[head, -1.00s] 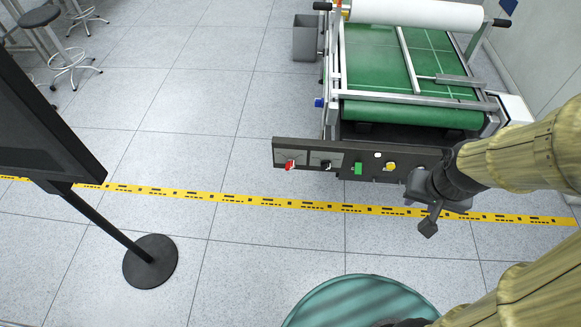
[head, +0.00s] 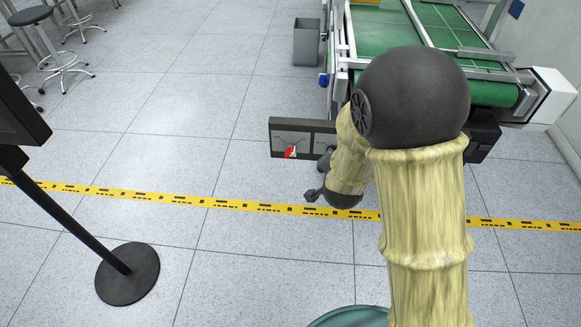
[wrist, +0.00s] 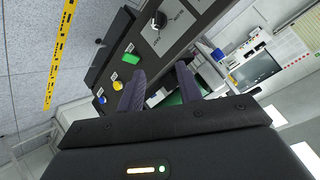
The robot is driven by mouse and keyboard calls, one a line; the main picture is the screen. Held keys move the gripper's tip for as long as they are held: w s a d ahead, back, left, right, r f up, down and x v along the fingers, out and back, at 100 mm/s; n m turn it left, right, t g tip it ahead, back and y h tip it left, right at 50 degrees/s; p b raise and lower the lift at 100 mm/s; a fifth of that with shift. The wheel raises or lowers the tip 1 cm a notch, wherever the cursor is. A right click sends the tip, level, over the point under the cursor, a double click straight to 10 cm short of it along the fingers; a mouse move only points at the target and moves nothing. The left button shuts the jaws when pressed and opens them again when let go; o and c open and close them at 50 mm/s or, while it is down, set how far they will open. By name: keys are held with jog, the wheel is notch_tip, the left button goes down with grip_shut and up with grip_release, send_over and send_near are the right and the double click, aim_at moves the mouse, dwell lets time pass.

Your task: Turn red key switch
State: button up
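The red key switch (head: 290,152) sits on a light square plate at the left end of the dark control panel (head: 274,151) in the head view. It is not seen in the wrist view. My gripper (head: 313,195) shows only as a small dark part, below and right of the red switch in the picture. In the wrist view my gripper (wrist: 160,68) has its two dark fingers spread, with nothing between them. The fingers point at the panel, near a green switch (wrist: 131,58) and a black switch (wrist: 158,20). My arm hides the panel's right part in the head view.
A green conveyor (head: 378,38) with a metal frame stands behind the panel. A black stand (head: 128,275) is at the left, with stools (head: 62,60) and a grey bin (head: 306,42) farther back. Yellow tape (head: 150,197) crosses the floor. The floor left of the panel is clear.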

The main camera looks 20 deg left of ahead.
jog(key=a+f+m+t+b, duration=0.1)
jog(key=a+f+t+b, duration=0.2)
jog(key=a+f+b, duration=0.65)
jog(key=t+y+b, duration=0.2)
jog(key=t+b, duration=0.2)
jog(key=b, duration=0.1)
send_near(290, 156)
jog(key=shift+g+y, duration=0.3)
jog(key=b+x, duration=0.1)
jog(key=x, duration=0.2)
jog(key=b+x, duration=0.1)
jog(key=x, duration=0.3)
jog(key=b+x, duration=0.2)
jog(key=x, duration=0.2)
jog(key=shift+w+d+r, duration=0.15)
jog(key=shift+d+r, duration=0.05)
jog(key=shift+r, duration=0.15)
grip_shut()
